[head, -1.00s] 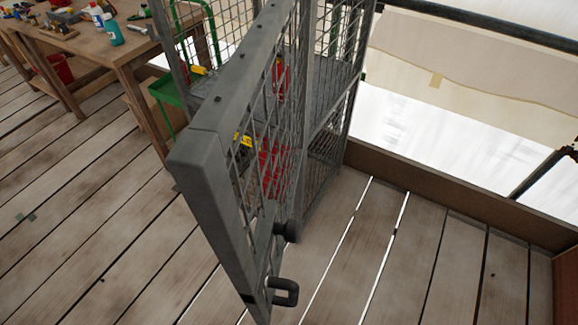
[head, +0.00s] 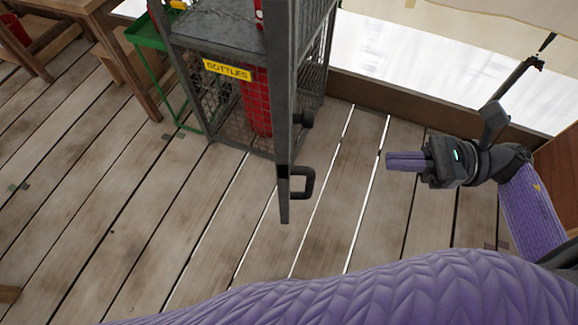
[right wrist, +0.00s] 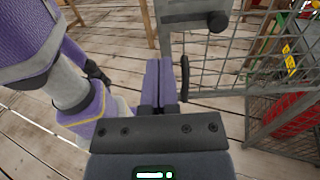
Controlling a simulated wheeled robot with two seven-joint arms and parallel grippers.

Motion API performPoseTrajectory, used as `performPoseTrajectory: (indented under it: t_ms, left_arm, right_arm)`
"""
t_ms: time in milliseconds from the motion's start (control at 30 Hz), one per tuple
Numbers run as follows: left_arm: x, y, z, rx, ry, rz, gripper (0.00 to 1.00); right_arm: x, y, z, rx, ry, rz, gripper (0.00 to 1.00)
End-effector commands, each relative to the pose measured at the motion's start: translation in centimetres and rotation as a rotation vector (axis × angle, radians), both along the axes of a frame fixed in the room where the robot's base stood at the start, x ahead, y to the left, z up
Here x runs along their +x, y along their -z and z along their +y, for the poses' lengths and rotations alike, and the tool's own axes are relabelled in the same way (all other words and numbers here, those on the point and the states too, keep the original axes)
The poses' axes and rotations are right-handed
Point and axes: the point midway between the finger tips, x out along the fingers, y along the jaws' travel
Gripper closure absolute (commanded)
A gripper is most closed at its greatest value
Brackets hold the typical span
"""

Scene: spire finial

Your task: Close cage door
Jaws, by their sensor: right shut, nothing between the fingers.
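The cage (head: 209,78) stands at the upper middle of the head view, with a yellow BOTTLES sign (head: 227,70) and a red cylinder (head: 256,100) inside. Its grey mesh door (head: 284,135) stands open, seen nearly edge-on and pointing toward me. A dark handle (head: 306,183) juts from the door's right side, low near its free end. My right gripper (head: 391,161) is shut and empty, to the right of the handle and apart from it in the head view. In the right wrist view its purple fingers (right wrist: 160,66) appear beside the dark handle bar (right wrist: 185,78).
A green stand (head: 150,42) is left of the cage, and a wooden bench (head: 100,25) is farther left. A low brown board (head: 390,97) edges the floor behind. The plank floor (head: 130,215) is clear in front. My purple arm crosses the bottom.

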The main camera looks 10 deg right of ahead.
Motion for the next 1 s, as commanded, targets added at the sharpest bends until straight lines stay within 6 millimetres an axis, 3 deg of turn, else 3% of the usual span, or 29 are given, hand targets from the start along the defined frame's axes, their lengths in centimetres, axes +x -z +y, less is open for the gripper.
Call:
performPoseTrajectory:
  t_ms: [600,800,1000]
  left_arm:
    - [0.8,-2.5,-0.5,-0.006,-0.001,-0.017,1.00]
    - [0.7,-2.7,-0.5,-0.007,-0.003,-0.014,1.00]
    - [0.7,-2.7,-0.5,-0.006,-0.003,-0.012,1.00]
  right_arm:
    - [2.9,-0.2,11.7,0.012,0.002,0.001,1.00]
    - [3.3,0.0,13.2,0.010,0.003,0.004,1.00]
    - [3.3,0.1,13.3,0.009,0.003,0.005,1.00]
